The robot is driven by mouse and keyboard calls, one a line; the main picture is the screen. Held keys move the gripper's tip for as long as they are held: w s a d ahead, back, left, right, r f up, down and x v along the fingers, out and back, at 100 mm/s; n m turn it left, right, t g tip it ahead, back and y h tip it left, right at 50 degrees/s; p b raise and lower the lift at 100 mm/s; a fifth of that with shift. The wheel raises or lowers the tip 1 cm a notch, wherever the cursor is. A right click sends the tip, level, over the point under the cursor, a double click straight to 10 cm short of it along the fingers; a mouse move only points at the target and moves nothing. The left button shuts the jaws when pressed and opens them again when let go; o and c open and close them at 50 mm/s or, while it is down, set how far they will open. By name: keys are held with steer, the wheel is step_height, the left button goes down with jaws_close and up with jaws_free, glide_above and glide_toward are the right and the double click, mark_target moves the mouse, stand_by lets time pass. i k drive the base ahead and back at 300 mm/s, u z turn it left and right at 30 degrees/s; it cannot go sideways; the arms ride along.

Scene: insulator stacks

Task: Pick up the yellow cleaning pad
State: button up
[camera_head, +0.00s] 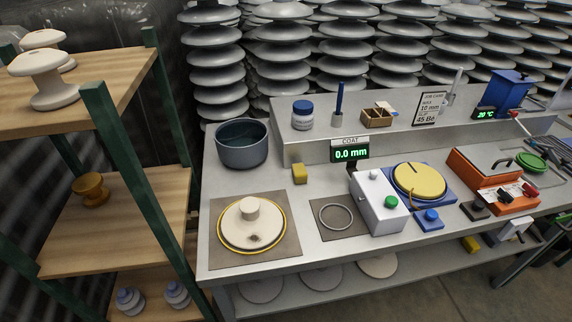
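A small yellow block (299,173), which looks like the cleaning pad, sits on the grey bench top (290,205). It is right of the dark grey pot (242,146) and in front of the raised back shelf (285,148). It stands clear, with nothing touching it that I can see. My gripper is not in view.
A white disc with a knob (240,228) lies on a brown mat in front of the pad. A ring (336,217), a white box with a green button (379,204) and a yellow round plate (419,181) are to the right. A wooden rack (120,225) stands left.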

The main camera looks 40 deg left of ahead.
mark_target(299, 173)
steer(key=u, duration=0.55)
steer(key=i, duration=0.65)
steer(key=u, duration=0.9)
steer(key=i, duration=0.25)
steer(key=u, duration=0.2)
